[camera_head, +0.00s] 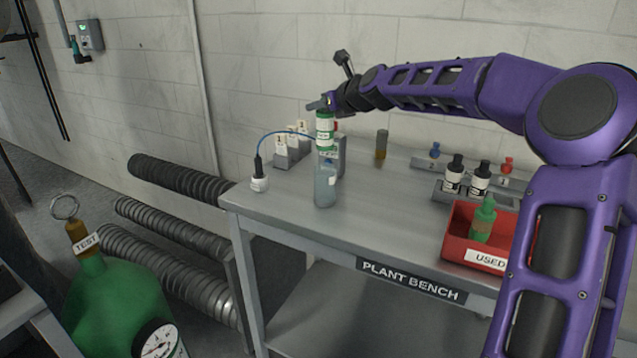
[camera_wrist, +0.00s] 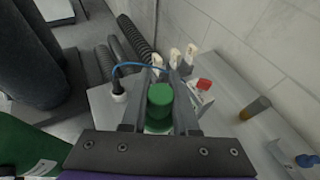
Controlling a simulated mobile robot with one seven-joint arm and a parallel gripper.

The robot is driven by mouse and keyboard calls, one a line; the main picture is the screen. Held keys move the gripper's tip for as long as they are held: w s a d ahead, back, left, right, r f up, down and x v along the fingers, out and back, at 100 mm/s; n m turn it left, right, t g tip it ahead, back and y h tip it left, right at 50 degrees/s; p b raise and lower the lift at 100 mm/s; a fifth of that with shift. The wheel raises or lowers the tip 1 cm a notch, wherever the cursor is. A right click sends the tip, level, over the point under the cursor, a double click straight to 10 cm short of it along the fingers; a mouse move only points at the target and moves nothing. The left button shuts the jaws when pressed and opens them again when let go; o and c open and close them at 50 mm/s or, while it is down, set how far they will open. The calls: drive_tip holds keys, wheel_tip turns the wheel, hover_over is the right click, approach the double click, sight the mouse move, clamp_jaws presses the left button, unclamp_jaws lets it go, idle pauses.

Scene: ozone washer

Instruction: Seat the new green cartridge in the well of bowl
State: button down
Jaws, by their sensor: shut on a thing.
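My gripper (camera_head: 325,103) is at the left end of the bench, shut on a green cartridge (camera_head: 325,129) with a white label. In the wrist view the green top of the cartridge (camera_wrist: 159,98) sits between my fingers (camera_wrist: 158,104). The cartridge is upright, directly above or partly in the clear bluish bowl (camera_head: 325,185), which stands on the bench. I cannot tell how deep its lower end reaches into the bowl's well. Another green cartridge (camera_head: 484,220) stands in the red bin marked USED (camera_head: 459,243).
The bench middle is clear. A green TEST cylinder (camera_head: 110,300) stands on the floor at left.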

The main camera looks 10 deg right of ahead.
sight(321, 140)
wheel_tip(321, 140, down, 9)
drive_tip(key=shift+f+b, duration=0.2)
drive_tip(key=shift+b, duration=0.55)
drive_tip(key=shift+f+b, duration=0.35)
drive_tip(key=shift+f, duration=0.3)
drive_tip(key=c, duration=0.7)
unclamp_jaws()
drive_tip(key=shift+r, duration=0.15)
drive_tip(key=shift+r+p, duration=0.3)
drive_tip(key=shift+r, duration=0.1)
drive_tip(key=shift+s+d+r, duration=0.15)
drive_tip(key=shift+d+r, duration=0.05)
drive_tip(key=shift+r, duration=0.05)
drive_tip(key=p+v, duration=0.1)
drive_tip(key=v, duration=1)
drive_tip(key=shift+s, duration=0.35)
